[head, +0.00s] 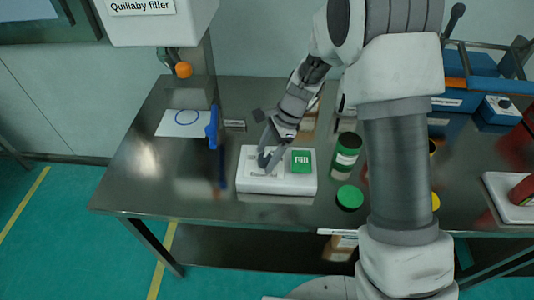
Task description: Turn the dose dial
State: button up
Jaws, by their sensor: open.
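A white control box (277,184) sits on the steel table. A green button (301,161) marked "Fill" is on the right of its top. A small dark dial (264,159) is on the left of its top. My gripper (266,155) reaches down over the dial from above, with its fingers apart around or beside it. I cannot tell whether the fingers touch the dial, and they partly hide it. The Quillaby filler (160,25) hangs at the upper left, with an orange part (183,70) below it.
A white sheet with a blue ring (184,123) and a blue upright part (212,128) stand left of the box. A green jar (346,153) and green lid (350,197) are close on its right. Blue equipment (475,88) stands at the back right. The table's front left is clear.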

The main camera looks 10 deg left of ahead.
grip_shut()
dwell(0.3)
jog(key=n+g+p, duration=0.1)
jog(key=n, duration=0.3)
jog(key=shift+w+a+r+h, duration=0.1)
jog(key=shift+h, duration=0.3)
jog(key=n+h, duration=0.1)
jog(key=n, duration=0.1)
jog(key=n+g+h+p, duration=0.1)
jog(key=n, duration=0.2)
jog(key=shift+w+a, duration=0.1)
jog(key=n, duration=0.2)
jog(key=n+h, duration=0.1)
jog(key=n, duration=0.2)
jog(key=shift+a+h, duration=0.15)
jog(key=shift+h, duration=0.15)
jog(key=shift+n+h, duration=0.8)
jog(key=shift+n, duration=1.2)
